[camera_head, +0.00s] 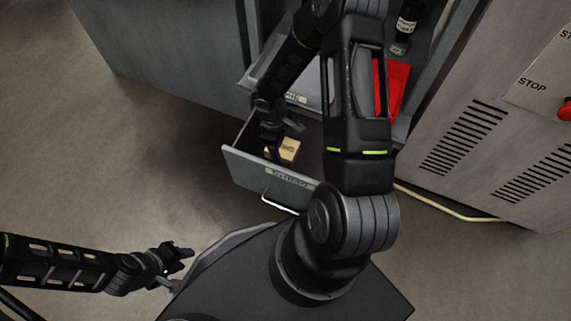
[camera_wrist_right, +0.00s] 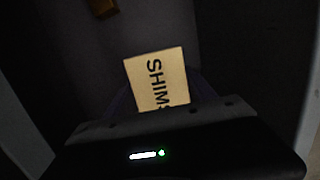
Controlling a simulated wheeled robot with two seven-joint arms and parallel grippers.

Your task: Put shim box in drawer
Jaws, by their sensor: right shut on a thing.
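The shim box (camera_head: 289,150) is a small tan box inside the open grey drawer (camera_head: 262,180). In the right wrist view the shim box (camera_wrist_right: 157,78) shows its dark "SHIMS" lettering, partly cut off by the gripper body. My right gripper (camera_head: 278,152) reaches down into the drawer and is shut on the box; its fingers (camera_wrist_right: 160,95) are dark and hard to make out. Whether the box touches the drawer floor cannot be told. My left gripper (camera_head: 184,253) is low at the left, away from the drawer, too small to read its jaws.
A brown object (camera_wrist_right: 102,8) lies further inside at the top of the wrist view. Above the drawer are a grey surface (camera_head: 302,88), a red item (camera_head: 394,85) and a dark bottle (camera_head: 407,20). A vented grey cabinet (camera_head: 470,130) stands right. The left floor is clear.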

